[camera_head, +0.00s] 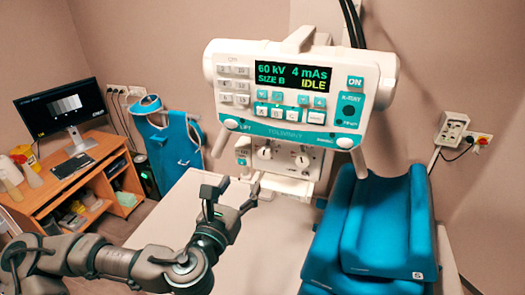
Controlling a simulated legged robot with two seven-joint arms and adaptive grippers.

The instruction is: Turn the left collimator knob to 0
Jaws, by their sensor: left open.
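The collimator panel (283,152) hangs below the white X-ray head. It carries two round white knobs, the left knob (264,153) and the right knob (302,160). Their pointer settings are too small to read. My right gripper is not in view.
The X-ray console (300,92) shows 60 kV, 4 mAs, SIZE B and IDLE. A pale table top (220,262) lies under my left arm. Blue cushions (385,225) stand at the right. A desk (75,175) with a monitor (62,107) and a blue apron (168,140) are at the left.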

